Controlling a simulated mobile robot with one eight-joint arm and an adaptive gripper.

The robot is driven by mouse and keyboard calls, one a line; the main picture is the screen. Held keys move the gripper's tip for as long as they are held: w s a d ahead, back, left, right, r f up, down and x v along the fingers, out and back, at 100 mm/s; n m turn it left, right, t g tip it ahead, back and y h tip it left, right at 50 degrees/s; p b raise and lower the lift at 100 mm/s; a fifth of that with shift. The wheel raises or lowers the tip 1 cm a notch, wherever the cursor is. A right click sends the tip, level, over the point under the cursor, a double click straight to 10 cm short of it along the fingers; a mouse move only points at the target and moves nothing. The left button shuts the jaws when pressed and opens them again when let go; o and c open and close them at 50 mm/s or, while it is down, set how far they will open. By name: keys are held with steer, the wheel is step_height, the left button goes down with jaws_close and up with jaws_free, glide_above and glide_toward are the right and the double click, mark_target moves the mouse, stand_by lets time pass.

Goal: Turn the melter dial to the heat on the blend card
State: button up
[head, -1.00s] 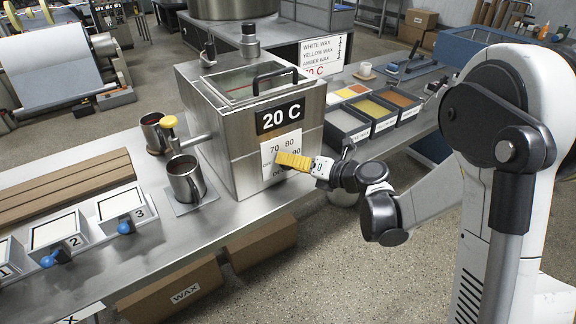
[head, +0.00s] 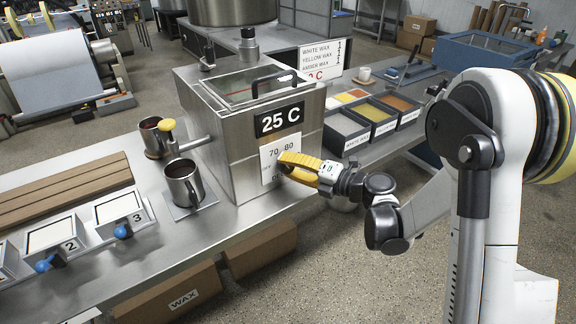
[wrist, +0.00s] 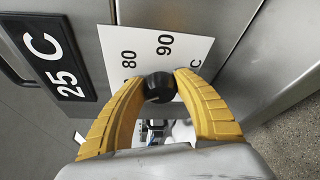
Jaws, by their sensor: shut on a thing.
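The melter (head: 225,140) is a steel box on the bench with a glass lid and a black display (head: 280,119) reading 25 C. Below the display is a white dial plate (head: 268,163) with 70, 80 and 90 marks showing; the gripper hides part of it. My gripper (wrist: 161,78) has its yellow fingers on either side of the black dial knob (wrist: 160,88), shut on it. In the head view my gripper (head: 283,164) reaches the melter's front from the right. The blend card (head: 322,58) behind lists white, yellow and amber wax; its heat number is partly hidden.
Wax bins (head: 345,133) stand right of the melter. Two steel mugs, one on a plate (head: 183,183), sit to its left, near the yellow-handled tap (head: 167,125). Numbered trays with blue knobs (head: 122,231) line the left bench.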

steer(key=o, duration=1.2)
steer(key=v, duration=1.2)
steer(key=shift+w+r, duration=0.1)
